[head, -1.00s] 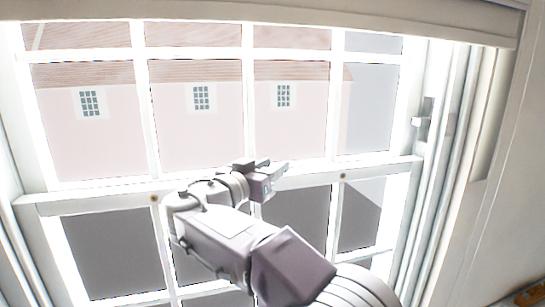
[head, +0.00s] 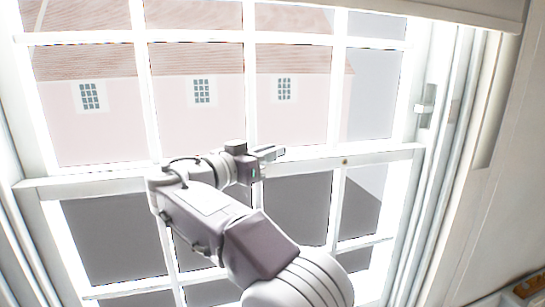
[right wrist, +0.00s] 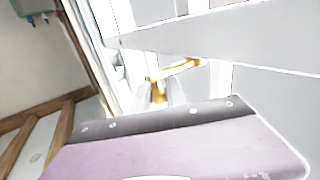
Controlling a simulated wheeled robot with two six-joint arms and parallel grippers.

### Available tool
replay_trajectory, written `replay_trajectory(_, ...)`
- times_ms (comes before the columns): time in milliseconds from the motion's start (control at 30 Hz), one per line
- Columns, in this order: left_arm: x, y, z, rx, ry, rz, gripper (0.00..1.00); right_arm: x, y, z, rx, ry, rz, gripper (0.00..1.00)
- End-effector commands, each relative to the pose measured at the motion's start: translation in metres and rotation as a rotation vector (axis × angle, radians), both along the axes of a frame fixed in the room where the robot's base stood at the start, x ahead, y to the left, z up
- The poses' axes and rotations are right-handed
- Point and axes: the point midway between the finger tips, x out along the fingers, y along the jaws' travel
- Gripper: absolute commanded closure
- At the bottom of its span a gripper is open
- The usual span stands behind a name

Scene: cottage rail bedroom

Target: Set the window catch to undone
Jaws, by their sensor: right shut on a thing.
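The window catch (right wrist: 180,70) is a brass piece at the sash window's meeting rail, seen in the right wrist view. A short brass arm slants up to the right from a part between my fingers. My right gripper (right wrist: 163,92) is shut on the catch. In the head view my right gripper (head: 268,153) is at the meeting rail (head: 385,154), near the middle of the window, and hides the catch there. Which way the catch is set is hard to tell. My left gripper is not in view.
White glazing bars and panes surround my right arm. A pale block-shaped fitting (head: 426,105) sits on the right window jamb. A small brass dot (head: 345,161) is on the rail. A roller blind or header (head: 460,12) runs along the top.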

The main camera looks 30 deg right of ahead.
Motion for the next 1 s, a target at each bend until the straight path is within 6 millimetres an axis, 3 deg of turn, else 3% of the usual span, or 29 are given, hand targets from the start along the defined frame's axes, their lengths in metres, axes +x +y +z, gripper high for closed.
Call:
replay_trajectory(267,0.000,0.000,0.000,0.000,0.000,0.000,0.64,0.000,0.001,0.000,0.000,0.001,-0.004,1.00)
replay_trajectory(300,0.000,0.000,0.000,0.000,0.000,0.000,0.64,0.000,0.001,0.000,0.001,0.002,-0.004,0.81)
replay_trajectory(367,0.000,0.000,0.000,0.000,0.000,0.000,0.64,0.000,0.001,0.000,0.001,0.002,-0.004,0.65)
replay_trajectory(400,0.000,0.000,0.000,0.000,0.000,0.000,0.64,0.000,0.001,0.000,0.001,0.002,-0.004,0.63)
replay_trajectory(733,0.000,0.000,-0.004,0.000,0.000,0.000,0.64,-0.001,0.006,-0.002,0.001,-0.001,-0.002,0.63)
replay_trajectory(1000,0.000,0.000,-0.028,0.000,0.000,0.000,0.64,-0.019,0.060,-0.005,0.001,-0.001,0.001,0.63)
